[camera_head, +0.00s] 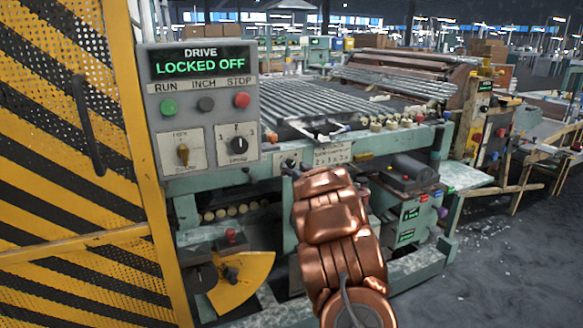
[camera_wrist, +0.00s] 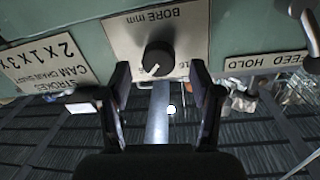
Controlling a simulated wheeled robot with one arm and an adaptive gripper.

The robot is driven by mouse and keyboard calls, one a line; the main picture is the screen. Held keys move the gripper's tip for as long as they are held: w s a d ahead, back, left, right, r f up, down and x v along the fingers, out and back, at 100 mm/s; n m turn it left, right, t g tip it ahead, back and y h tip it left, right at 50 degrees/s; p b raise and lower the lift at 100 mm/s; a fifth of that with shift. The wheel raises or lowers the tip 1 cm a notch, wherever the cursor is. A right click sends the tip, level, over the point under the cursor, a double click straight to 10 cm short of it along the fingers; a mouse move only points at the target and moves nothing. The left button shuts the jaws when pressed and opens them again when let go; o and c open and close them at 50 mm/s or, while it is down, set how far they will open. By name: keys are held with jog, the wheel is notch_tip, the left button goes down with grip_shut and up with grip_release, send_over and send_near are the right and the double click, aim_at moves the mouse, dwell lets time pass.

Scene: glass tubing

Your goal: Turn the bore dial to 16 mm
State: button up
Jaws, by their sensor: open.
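The bore dial (camera_wrist: 157,60) is a round black knob with a white mark, on a pale plate lettered "BORE mm" (camera_wrist: 185,28), which appears upside down in the wrist view. The mark sits on the lower part of the knob in that picture. The scale numbers are mostly hidden or too small to read. My gripper (camera_wrist: 161,76) is open, with one finger on each side below the knob and a visible gap to it. I cannot tell how far its tips stand from the panel. In the head view, my copper-coloured arm reaches the panel and hides most of the dial.
A "STROKES" plate (camera_wrist: 52,62) and a "FEED HOLD" plate (camera_wrist: 265,62) flank the dial, with a metal handle (camera_wrist: 308,30) at right. The drive box (camera_head: 200,105) reads "LOCKED OFF". A yellow striped guard (camera_head: 70,200) stands at left. Open floor (camera_head: 500,270) lies at right.

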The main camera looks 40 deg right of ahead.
jog(key=shift+x, duration=0.95)
jog(key=c, duration=1.1)
jog(key=shift+c, duration=0.2)
